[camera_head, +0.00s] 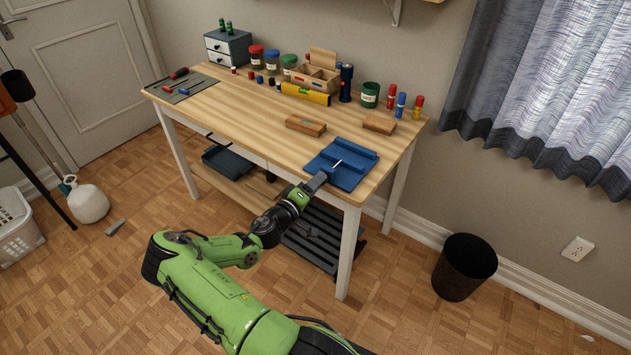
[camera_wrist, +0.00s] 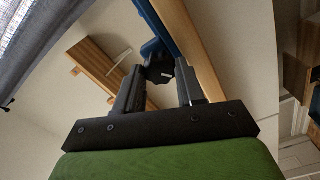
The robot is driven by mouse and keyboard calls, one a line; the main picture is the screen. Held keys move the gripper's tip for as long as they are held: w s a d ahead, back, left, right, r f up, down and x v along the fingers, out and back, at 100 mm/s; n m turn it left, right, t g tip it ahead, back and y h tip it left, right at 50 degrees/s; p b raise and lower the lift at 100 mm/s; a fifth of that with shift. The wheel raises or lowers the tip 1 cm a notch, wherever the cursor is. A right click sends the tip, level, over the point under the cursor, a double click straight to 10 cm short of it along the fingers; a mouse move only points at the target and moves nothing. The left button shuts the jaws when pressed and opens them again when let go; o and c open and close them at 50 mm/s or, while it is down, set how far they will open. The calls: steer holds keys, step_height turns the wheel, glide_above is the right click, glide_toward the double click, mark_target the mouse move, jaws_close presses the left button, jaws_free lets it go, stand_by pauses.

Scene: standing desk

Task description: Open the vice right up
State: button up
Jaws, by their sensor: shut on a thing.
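The blue vice (camera_head: 345,165) sits at the front right corner of the desk (camera_head: 240,115). A bare metal screw shows between its blue parts; how wide its jaws stand is hard to tell at this size. My gripper (camera_head: 318,181) is at the vice's front side, by the desk edge. In the wrist view my gripper (camera_wrist: 160,85) has its two fingers on either side of a dark round knob (camera_wrist: 160,70), shut on it. Part of the blue vice (camera_wrist: 160,30) shows behind the knob.
Two wooden blocks, one left (camera_head: 306,125) and one right (camera_head: 379,124), lie behind the vice. Jars, markers and an organizer box (camera_head: 315,79) line the back of the desk. A dark bin (camera_head: 464,267) stands on the floor at right.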

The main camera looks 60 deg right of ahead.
steer(key=m+p, duration=0.5)
steer(key=m, duration=0.9)
steer(key=m+p, duration=0.5)
steer(key=m, duration=0.9)
steer(key=shift+s+f+m+p, duration=0.15)
steer(key=shift+s+m+p, duration=0.05)
steer(key=shift+m+p, duration=0.2)
stand_by(1.0)
stand_by(0.5)
steer(key=o, duration=1)
steer(key=shift+o, duration=0.2)
steer(key=shift+a, duration=0.15)
